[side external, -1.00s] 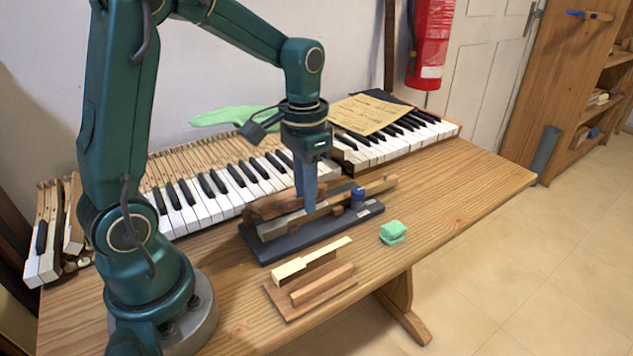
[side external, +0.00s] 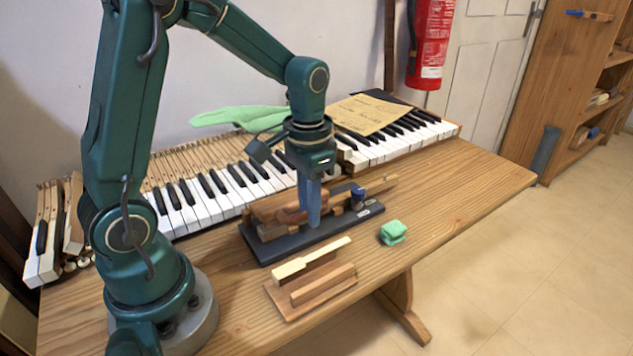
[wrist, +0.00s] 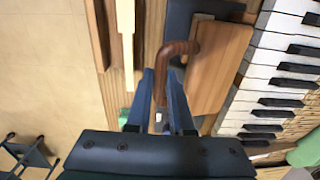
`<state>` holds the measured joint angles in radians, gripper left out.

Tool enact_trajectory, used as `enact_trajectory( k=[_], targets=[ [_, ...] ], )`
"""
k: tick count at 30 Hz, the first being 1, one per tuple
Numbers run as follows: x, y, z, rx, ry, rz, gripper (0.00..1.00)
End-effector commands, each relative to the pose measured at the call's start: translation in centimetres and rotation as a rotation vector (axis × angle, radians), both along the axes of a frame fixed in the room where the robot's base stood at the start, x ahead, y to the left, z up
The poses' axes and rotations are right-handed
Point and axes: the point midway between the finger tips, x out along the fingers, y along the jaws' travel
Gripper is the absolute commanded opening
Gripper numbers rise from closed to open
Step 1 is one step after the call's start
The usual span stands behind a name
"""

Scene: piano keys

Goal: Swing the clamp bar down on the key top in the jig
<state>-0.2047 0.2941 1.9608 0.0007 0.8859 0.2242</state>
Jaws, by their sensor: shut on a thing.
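In the wrist view, the fingers (wrist: 160,82) are shut on the bar's end. The fingers hide the key top beneath.
A wooden holder (side external: 290,312) with a pale key-shaped piece (side external: 318,259) stands in front of the jig. A green sponge (side external: 393,232) lies at the right. Piano keys (side external: 205,212) run behind, with a paper sheet (side external: 368,114) on them. The bench's right side is clear.

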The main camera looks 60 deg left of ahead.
Motion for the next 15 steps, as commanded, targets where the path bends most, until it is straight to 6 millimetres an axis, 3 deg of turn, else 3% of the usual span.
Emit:
enact_trajectory(
  k=[15],
  targets=[
    [-0.06, -0.33, -0.99, -0.002, 0.004, -0.001, 0.00]
  ],
)
